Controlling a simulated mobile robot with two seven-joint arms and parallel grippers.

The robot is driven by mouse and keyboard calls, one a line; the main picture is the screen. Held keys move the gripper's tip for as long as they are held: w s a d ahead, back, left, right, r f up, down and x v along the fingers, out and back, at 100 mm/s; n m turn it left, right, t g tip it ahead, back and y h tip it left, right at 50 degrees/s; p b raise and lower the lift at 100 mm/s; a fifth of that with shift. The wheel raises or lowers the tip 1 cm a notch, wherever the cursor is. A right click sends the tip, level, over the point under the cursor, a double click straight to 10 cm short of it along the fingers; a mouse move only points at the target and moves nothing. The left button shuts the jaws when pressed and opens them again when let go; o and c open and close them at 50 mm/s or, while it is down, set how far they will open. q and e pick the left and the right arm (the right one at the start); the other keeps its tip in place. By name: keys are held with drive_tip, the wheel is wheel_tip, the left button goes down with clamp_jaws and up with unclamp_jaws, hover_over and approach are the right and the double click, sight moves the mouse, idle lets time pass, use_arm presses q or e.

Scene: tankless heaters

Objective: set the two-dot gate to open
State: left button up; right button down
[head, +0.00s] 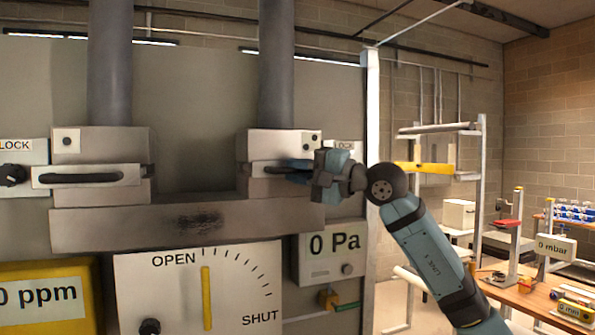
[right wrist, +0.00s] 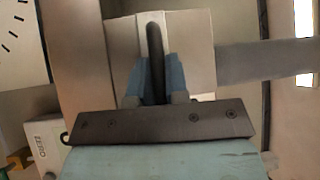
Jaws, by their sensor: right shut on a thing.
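The two-dot gate (head: 262,143) is the grey block under the right-hand pipe, with two black dots on a small white plate. Its dark bar handle (head: 278,171) lies level on a pale slide at the front. My right gripper (head: 303,167) reaches it from the right and is shut on this handle. In the right wrist view, the handle (right wrist: 156,55) runs between the two blue fingers of the right gripper (right wrist: 155,78). The fingers hide part of the handle. My left gripper is not in view.
A one-dot gate (head: 115,142) with its own handle stands to the left. Below, a panel (head: 140,290) marked OPEN and SHUT has an upright yellow pointer. A 0 Pa gauge box (head: 330,258) sits below my right gripper. A post (head: 371,120) stands close right.

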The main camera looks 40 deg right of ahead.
drive_tip(key=s+a+b, duration=0.1)
drive_tip(key=s+b, duration=0.2)
drive_tip(key=s, duration=0.3)
drive_tip(key=shift+s+a, duration=0.25)
drive_tip(key=shift+a, duration=0.05)
drive_tip(key=c, duration=1.1)
unclamp_jaws()
drive_tip(key=b+v, duration=0.7)
drive_tip(key=v, duration=0.6)
drive_tip(key=shift+s+d+f, duration=0.15)
drive_tip(key=shift+s+d, duration=0.05)
drive_tip(key=shift+s, duration=0.05)
